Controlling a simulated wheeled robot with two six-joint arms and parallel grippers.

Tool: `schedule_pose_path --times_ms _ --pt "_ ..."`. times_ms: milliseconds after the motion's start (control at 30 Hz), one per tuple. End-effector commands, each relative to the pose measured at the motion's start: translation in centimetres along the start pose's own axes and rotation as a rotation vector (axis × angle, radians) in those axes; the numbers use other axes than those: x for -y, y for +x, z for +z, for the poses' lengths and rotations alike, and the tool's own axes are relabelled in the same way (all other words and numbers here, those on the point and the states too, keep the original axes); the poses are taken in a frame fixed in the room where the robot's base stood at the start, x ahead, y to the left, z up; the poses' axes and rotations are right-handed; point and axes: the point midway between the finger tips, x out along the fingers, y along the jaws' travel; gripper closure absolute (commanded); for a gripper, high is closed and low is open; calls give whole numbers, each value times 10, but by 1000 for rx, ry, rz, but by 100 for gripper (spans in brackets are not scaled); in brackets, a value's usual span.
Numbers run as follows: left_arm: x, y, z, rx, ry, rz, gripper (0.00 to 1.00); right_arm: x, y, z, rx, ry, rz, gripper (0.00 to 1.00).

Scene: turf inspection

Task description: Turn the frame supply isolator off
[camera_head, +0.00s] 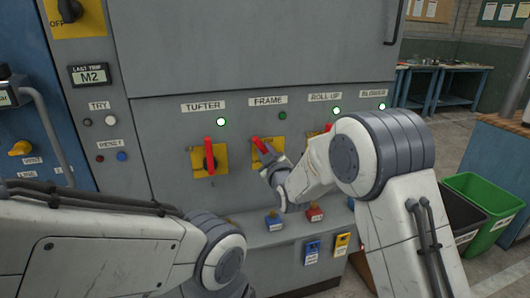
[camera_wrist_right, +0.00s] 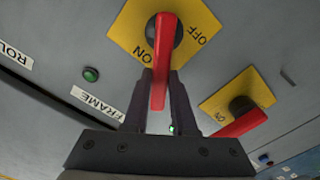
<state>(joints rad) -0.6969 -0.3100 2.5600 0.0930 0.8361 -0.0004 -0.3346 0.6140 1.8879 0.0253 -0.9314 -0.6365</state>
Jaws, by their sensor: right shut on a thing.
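The frame isolator shows below the FRAME label (camera_head: 268,101) as a yellow plate (camera_head: 257,157) with a red handle (camera_head: 259,142) tilted up and left. In the right wrist view, its plate (camera_wrist_right: 133,27) carries ON and OFF, and its red handle (camera_wrist_right: 165,60) lies between the fingers, its hub end uncovered. My right gripper (camera_head: 268,148) is shut on this handle; its fingers also show in the wrist view (camera_wrist_right: 160,95). The frame lamp (camera_head: 282,115) is dark green. My left arm crosses the lower left, but its gripper is out of view.
The tufter isolator (camera_head: 209,155) stands close on the left with its handle upright and its lamp (camera_head: 221,122) lit. The roll-up lamp (camera_head: 336,110) and blower lamp (camera_head: 382,105) are lit. Blue and red controls (camera_head: 314,214) sit below. Bins (camera_head: 480,208) stand at right.

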Motion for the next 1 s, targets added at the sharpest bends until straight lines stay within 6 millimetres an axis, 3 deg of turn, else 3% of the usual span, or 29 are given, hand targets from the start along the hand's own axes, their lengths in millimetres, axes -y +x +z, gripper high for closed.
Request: schedule_pose_path --times_ms 33,100,467,1000 --pt "0 0 0 0 0 0 50 1 0 1 2 1 -1 64" --pt "0 0 0 0 0 0 50 0 0 1 2 1 -1 45" --pt "0 1 0 0 0 0 50 1 -4 0 0 1 -2 45" --pt "1 11 1 0 0 0 50 0 -92 1 2 2 0 45"
